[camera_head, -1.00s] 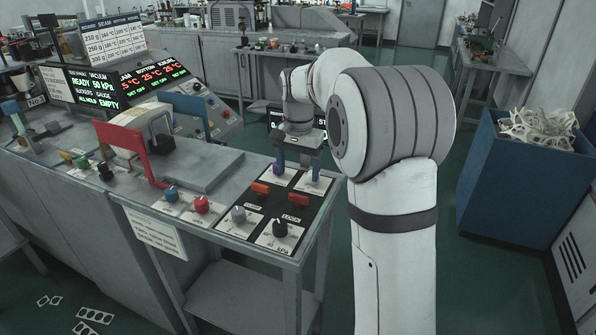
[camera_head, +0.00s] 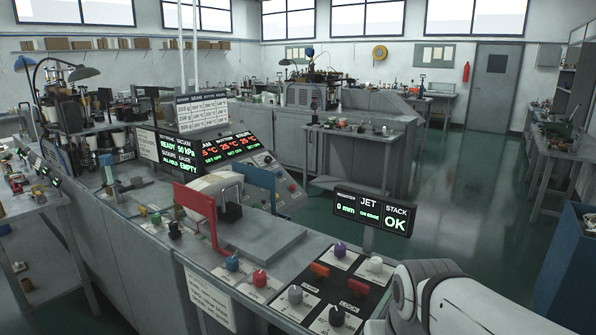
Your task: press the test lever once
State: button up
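No lever can be read as the test lever; the small labels are too blurred. The dark panel (camera_head: 333,292) at the bench's near right end carries an orange-red lever (camera_head: 320,270) and a red lever (camera_head: 354,288). Around them are a purple knob (camera_head: 339,250), a white knob (camera_head: 375,264), a grey knob (camera_head: 295,295) and a black knob (camera_head: 336,315). My arm enters at the lower right corner beside this panel. My gripper is out of the picture.
A display (camera_head: 373,213) behind the panel reads 0 mm, ON EDGE, STACK OK. Left of the panel stand blue (camera_head: 232,263) and red (camera_head: 259,278) knobs, a red upright bracket (camera_head: 196,203) and a blue one (camera_head: 260,180). A blue bin (camera_head: 565,265) stands right. Open floor lies behind.

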aim_at(124, 189)
jog(key=u, duration=2)
jog(key=i, duration=2.45)
jog(key=z, duration=0.85)
